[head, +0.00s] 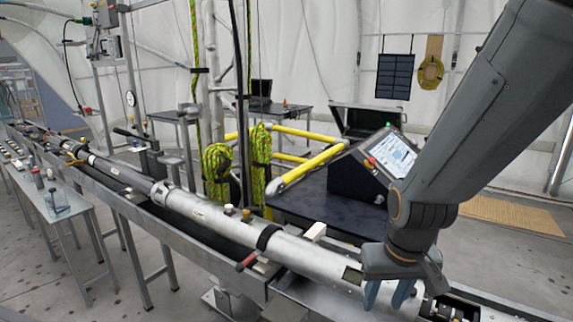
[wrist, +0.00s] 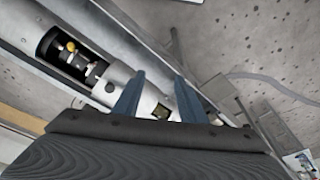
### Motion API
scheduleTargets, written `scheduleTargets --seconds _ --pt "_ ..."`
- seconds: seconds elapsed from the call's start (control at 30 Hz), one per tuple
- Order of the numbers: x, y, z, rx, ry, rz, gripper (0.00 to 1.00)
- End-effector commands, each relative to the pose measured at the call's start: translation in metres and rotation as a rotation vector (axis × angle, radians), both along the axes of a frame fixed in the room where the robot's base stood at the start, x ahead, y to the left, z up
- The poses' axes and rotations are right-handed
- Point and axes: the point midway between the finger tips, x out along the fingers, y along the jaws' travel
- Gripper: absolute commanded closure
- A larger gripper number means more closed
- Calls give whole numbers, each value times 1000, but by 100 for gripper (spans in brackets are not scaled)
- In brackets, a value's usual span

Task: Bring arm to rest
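My gripper (head: 387,296) is at the lower right of the head view, pointing down at the right end of a long silver tube (head: 222,222). In the wrist view my gripper (wrist: 160,78) shows two blue fingers spread apart with a clear gap. Nothing is held between the fingertips. The tube (wrist: 149,103) runs diagonally behind the fingers, with a dark square opening. I cannot tell whether a finger touches it. My arm comes down from the upper right in the head view.
The tube lies along a metal trough (head: 180,226). A control box with a lit screen (head: 393,155) stands close behind my gripper. Yellow rails (head: 312,163) and green ropes (head: 217,165) are behind the tube. A side bench (head: 66,203) stands at left. Floor shows at right.

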Motion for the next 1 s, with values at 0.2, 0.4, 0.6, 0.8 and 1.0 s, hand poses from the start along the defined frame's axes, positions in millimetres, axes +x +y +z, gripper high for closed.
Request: scheduleTargets --seconds 0.2,0.4,0.6,0.8,1.0 --pt "1 0 -36 0 37 0 62" --pt "0 0 -74 0 83 1 62" --pt "-2 0 -98 0 117 1 62" --pt "-3 0 -99 0 123 1 62" --pt "-3 0 -99 0 123 1 62"
